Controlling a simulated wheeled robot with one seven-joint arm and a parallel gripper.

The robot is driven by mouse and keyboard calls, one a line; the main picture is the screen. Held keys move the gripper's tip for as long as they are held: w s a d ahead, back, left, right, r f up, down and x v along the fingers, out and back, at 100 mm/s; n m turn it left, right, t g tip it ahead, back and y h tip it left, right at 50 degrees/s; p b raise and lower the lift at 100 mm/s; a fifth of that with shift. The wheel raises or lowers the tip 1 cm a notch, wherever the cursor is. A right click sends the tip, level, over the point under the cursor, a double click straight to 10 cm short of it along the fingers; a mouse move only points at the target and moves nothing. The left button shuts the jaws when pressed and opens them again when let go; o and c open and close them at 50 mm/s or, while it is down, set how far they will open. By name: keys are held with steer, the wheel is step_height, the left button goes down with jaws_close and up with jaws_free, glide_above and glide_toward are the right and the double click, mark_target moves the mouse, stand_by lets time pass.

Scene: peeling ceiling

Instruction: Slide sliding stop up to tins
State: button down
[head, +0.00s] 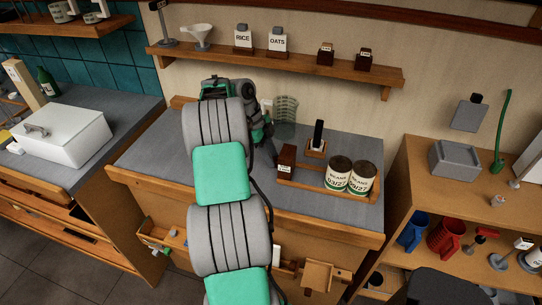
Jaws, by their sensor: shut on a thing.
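Two dark-lidded tins (349,175) with pale labels stand side by side at the right of a low wooden tray (313,190) on the grey counter. A dark brown block with a small white label (287,158), which looks like the sliding stop, stands upright at the tray's left end. A gap separates it from the tins. My gripper (271,153) points down at the block's left side, partly hidden behind my arm. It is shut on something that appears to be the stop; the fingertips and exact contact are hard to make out.
A small wooden stand with a black upright (317,140) is behind the tray. A clear greenish container (285,112) stands near the wall, close to my wrist. A wall shelf (280,66) with jars and a funnel hangs above.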

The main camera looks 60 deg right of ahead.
mark_target(294, 153)
steer(key=shift+s+d+f+b, duration=0.1)
steer(key=shift+s+b, duration=0.2)
steer(key=shift+s, duration=0.05)
steer(key=s+b, duration=0.1)
steer(key=s, duration=0.2)
steer(key=s+d+b, duration=0.1)
steer(key=s, duration=0.2)
steer(key=s+b, duration=0.1)
steer(key=s, duration=0.2)
steer(key=shift+s+d, duration=0.2)
steer(key=shift+s, duration=0.1)
steer(key=c, duration=1.3)
jaws_free()
steer(key=shift+s, duration=0.2)
steer(key=shift+o, duration=0.7)
steer(key=shift+w, duration=0.15)
steer(key=p+v, duration=0.2)
steer(key=v, duration=0.6)
